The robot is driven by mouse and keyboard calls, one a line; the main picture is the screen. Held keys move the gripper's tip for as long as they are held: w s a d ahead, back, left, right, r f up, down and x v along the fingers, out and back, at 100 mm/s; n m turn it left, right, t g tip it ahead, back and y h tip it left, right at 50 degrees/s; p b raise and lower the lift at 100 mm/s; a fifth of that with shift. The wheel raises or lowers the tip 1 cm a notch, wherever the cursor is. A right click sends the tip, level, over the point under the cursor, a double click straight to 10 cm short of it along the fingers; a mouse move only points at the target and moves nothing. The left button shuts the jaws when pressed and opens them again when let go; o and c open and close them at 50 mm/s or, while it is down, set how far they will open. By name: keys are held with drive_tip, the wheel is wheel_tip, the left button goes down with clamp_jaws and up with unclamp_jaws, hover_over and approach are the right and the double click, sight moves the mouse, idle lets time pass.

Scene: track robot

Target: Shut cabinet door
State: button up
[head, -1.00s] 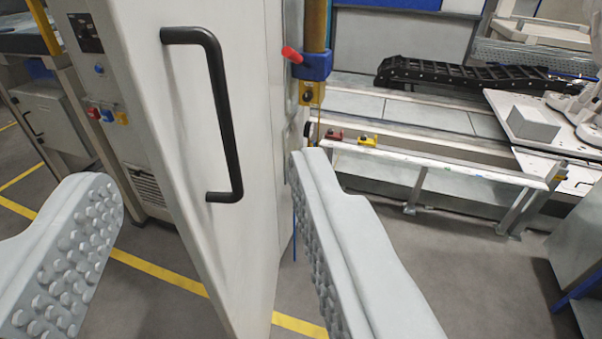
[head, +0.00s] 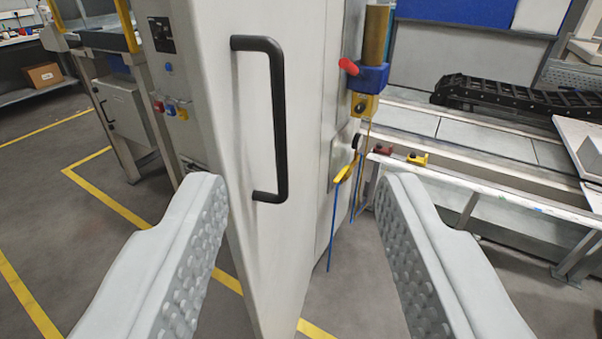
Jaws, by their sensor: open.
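The cabinet door (head: 225,125) is a tall pale panel in the middle of the head view, standing ajar and seen at a slant. Its black handle (head: 279,125) is a long upright bar on the door's face. My gripper (head: 300,185) is open, with its two grey studded fingers to the left and right in the foreground. The door's lower part and handle show between the fingers. Nothing is held. I cannot tell whether a finger touches the door.
A blue clamp with a red knob (head: 362,75) sits on a post right of the door. A white rail (head: 480,190) and a black cable chain (head: 520,97) lie further right. A grey cabinet (head: 130,115) stands back left. Grey floor with yellow lines (head: 110,200) is clear at left.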

drive_tip(key=shift+w+f, duration=0.1)
drive_tip(key=shift+w, duration=0.05)
drive_tip(key=c, duration=0.4)
drive_tip(key=w+f+m+g, duration=0.1)
drive_tip(key=w+d+f+m, duration=0.1)
drive_tip(key=w+f+m+g, duration=0.1)
drive_tip(key=w, duration=0.1)
drive_tip(key=shift+w+d+f+g+h, duration=0.1)
drive_tip(key=shift+d+f+g+h, duration=0.15)
drive_tip(key=shift+f+g+h, duration=0.1)
clamp_jaws()
drive_tip(key=w+d+f+m+g+y, duration=0.2)
drive_tip(key=w+f+m+g, duration=0.35)
drive_tip(key=f, duration=0.25)
drive_tip(key=w+d+f+m+g+y, duration=0.2)
drive_tip(key=w+f+m+g+y, duration=0.15)
drive_tip(key=w+f+m, duration=0.35)
drive_tip(key=m+g+y, duration=0.3)
drive_tip(key=m+y, duration=0.1)
drive_tip(key=m, duration=0.2)
approach(269, 256)
wheel_tip(269, 256, down, 4)
drive_tip(key=shift+n, duration=0.25)
drive_tip(key=shift+w+a+f, duration=0.1)
drive_tip(key=shift+w+a, duration=0.15)
drive_tip(key=shift+a, duration=0.4)
drive_tip(key=shift+w+a, duration=0.25)
drive_tip(key=shift+a, duration=0.4)
drive_tip(key=shift+w+a, duration=0.25)
drive_tip(key=shift+a, duration=0.4)
